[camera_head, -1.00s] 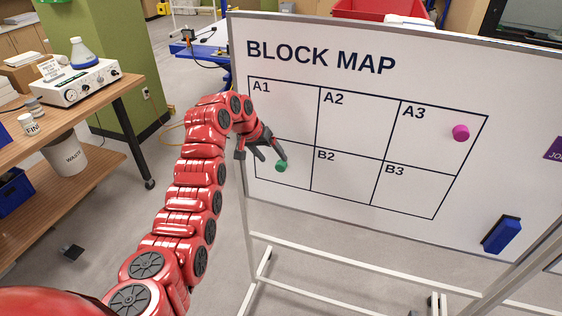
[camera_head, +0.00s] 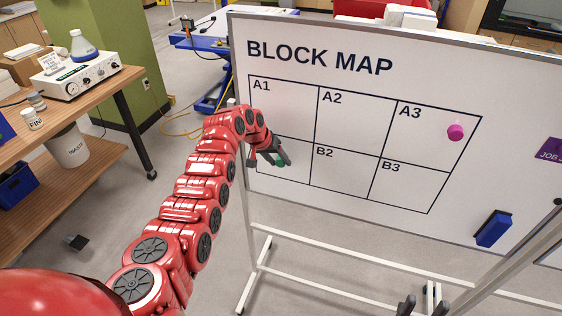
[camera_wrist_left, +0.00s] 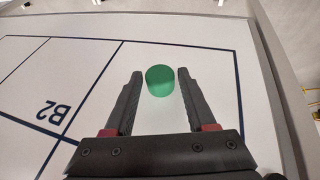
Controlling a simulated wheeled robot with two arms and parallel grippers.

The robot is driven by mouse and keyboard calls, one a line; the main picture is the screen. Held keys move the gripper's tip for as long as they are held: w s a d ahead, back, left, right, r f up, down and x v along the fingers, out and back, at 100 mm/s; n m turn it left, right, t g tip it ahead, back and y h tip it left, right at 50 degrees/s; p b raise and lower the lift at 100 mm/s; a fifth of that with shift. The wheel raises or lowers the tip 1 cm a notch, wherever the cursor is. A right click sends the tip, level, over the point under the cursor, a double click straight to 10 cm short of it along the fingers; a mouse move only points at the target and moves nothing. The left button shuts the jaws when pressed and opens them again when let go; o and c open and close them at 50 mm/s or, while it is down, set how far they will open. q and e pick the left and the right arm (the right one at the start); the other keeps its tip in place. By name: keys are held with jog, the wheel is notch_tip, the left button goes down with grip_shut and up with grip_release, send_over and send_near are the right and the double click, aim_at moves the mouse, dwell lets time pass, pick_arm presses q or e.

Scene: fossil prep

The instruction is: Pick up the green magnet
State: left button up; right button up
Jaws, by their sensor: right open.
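The green magnet (camera_head: 281,163) is a small round knob on the whiteboard, in the lower left cell below A1. My left gripper (camera_head: 271,162) is at the board there and partly hides the magnet. In the left wrist view, the green magnet (camera_wrist_left: 160,80) sits between the tips of my left gripper (camera_wrist_left: 160,74). The jaws are open, with a visible gap on each side of the magnet.
The whiteboard (camera_head: 350,190) stands on a white frame. A pink magnet (camera_head: 456,132) is in A3, and a blue eraser (camera_head: 493,229) is at the lower right. A wooden bench (camera_head: 75,115) with a white device (camera_head: 76,76) stands at the left.

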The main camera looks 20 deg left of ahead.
pick_arm(q)
grip_shut()
